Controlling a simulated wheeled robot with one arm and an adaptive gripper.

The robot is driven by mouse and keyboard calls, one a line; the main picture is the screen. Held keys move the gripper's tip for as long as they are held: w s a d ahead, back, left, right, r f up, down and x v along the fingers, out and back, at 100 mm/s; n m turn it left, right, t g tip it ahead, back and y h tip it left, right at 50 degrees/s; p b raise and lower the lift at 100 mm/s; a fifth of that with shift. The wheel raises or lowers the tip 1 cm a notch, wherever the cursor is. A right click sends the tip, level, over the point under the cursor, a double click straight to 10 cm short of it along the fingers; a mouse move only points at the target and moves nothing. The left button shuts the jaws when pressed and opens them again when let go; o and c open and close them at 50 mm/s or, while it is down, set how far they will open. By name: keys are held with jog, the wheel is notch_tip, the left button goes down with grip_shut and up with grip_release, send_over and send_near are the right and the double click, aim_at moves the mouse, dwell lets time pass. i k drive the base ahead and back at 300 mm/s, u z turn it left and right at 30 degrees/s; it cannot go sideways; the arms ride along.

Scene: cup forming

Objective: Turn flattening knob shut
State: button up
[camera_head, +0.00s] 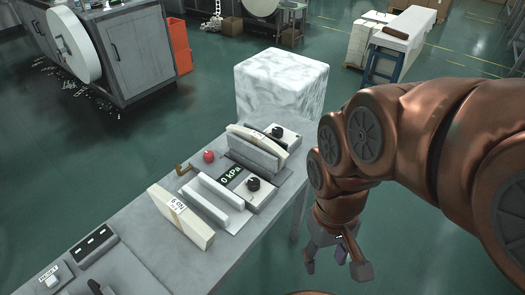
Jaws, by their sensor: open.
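Two black knobs sit on grey-white control boxes on the bench. The nearer knob (254,183) is next to a display (231,175) reading 0 kPa. The farther knob (278,132) sits behind a cream upright block. I cannot tell which one is the flattening knob, nor how far either is turned. My gripper (337,262) hangs to the right of the bench, beyond its edge and apart from both knobs. Its fingers are spread, with nothing between them.
The grey bench (175,258) also carries white bars (217,200), a cream labelled block (181,217), a red ball-topped lever (209,156) and a switch panel (92,244). A white marbled block (281,84) stands behind. Green floor is open to the left.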

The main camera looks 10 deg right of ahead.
aim_at(277, 132)
jog(key=k, duration=0.65)
jog(key=z, duration=0.45)
jog(key=i, duration=1.2)
jog(key=u, duration=0.5)
